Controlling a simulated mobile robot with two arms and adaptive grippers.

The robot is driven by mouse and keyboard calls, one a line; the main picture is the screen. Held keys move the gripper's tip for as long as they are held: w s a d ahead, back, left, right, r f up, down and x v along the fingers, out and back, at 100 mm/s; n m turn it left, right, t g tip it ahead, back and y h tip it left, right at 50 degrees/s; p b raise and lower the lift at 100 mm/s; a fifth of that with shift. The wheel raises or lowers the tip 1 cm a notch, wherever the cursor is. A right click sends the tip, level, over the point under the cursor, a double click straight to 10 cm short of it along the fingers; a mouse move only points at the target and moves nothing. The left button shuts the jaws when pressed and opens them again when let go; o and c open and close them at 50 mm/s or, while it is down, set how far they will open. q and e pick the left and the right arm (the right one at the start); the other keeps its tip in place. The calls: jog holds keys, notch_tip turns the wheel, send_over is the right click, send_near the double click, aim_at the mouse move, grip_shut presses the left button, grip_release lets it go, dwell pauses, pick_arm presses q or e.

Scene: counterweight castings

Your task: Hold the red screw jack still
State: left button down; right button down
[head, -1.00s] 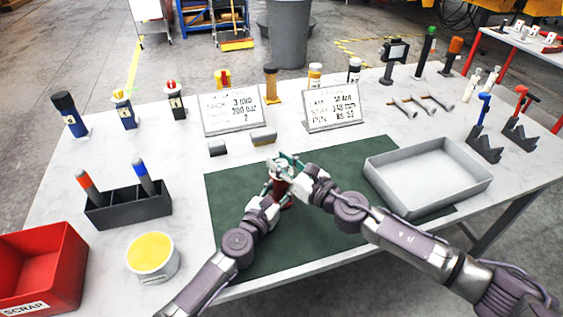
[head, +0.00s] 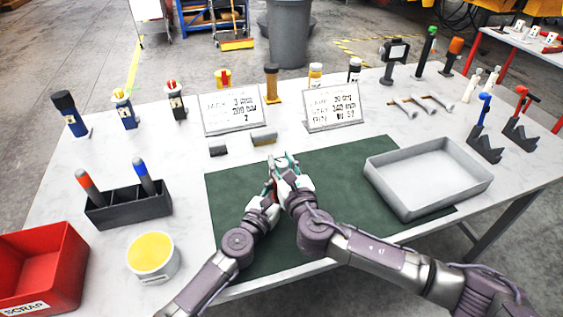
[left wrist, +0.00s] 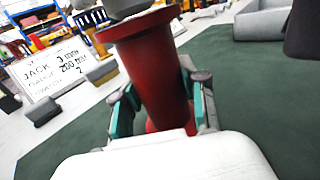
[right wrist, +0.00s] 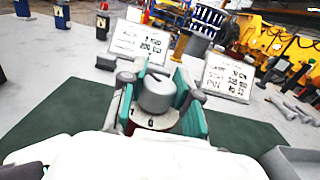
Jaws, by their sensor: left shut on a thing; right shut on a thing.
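The red screw jack (left wrist: 157,75) fills the middle of the left wrist view, its red body between the teal fingers of my left gripper (left wrist: 165,105), which is shut on it. In the right wrist view my right gripper (right wrist: 163,100) is shut on the jack's grey round top (right wrist: 157,93). In the head view both grippers meet over the green mat (head: 345,165), my left gripper (head: 270,187) lower and my right gripper (head: 284,165) at the top. The jack is mostly hidden there by the hands. Its base is hidden in the left wrist view.
A grey tray (head: 440,204) stands to the right of the hands. Two sign cards (head: 233,110) and small dark blocks (head: 218,149) stand behind the mat. A black holder (head: 130,210), a yellow-topped tub (head: 153,272) and a red scrap bin (head: 70,265) are at left.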

jog(key=c, duration=0.8)
grip_release()
jog(key=shift+s, duration=0.1)
jog(key=v, duration=1.2)
jog(key=shift+d, duration=0.1)
